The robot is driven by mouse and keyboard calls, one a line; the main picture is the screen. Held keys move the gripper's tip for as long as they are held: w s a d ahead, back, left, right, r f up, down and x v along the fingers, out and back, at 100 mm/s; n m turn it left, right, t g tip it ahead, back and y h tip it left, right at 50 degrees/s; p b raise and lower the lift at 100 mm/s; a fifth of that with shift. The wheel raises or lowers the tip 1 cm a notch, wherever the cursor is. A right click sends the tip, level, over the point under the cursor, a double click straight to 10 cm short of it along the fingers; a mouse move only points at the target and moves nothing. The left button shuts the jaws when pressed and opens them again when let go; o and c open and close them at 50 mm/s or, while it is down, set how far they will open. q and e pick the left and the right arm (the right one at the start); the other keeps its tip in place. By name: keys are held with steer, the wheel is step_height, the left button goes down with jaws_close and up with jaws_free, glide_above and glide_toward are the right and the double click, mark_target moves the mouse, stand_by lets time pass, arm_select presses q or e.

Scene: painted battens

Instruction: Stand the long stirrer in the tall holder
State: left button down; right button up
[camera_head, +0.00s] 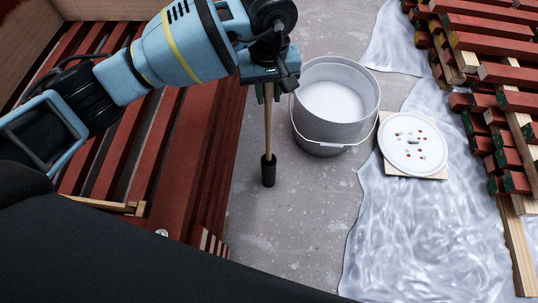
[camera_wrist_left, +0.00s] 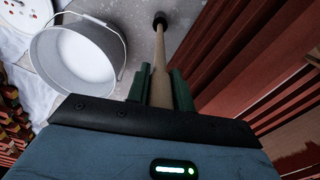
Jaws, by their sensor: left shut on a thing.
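My left gripper (camera_head: 267,93) is shut on the upper part of the stirrer (camera_head: 267,130), a long pale wooden stick, and its green fingers also show in the left wrist view (camera_wrist_left: 160,88). The stick hangs nearly upright, left of the grey bucket and outside it. A black cylindrical piece (camera_head: 268,171) surrounds its lower end; I cannot tell whether it is part of the stirrer or touches the floor. The open grey bucket (camera_head: 321,131), with white contents and a wire handle, is the only large upright container in view. My right gripper is not in view.
A round white lid (camera_head: 413,144) with reddish spots lies on a board right of the bucket. Crumpled plastic sheeting (camera_head: 405,240) and stacked red battens (camera_head: 490,45) lie further right. Dark red slats (camera_head: 205,160) stand at left. Bare concrete (camera_head: 290,225) is clear in front.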

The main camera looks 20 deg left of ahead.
mark_target(269, 134)
arm_select(q)
step_height(269, 134, down, 11)
steer(key=b, duration=0.3)
steer(key=shift+f, duration=0.15)
steer(key=shift+f+b, duration=0.3)
steer(key=shift+b, duration=0.05)
steer(key=shift+f, duration=0.4)
step_height(269, 134, down, 4)
steer(key=shift+r+b, duration=0.2)
steer(key=shift+b, duration=0.65)
steer(key=shift+f, duration=0.25)
steer(key=c, duration=1.2)
jaws_free()
steer(key=shift+c, duration=0.2)
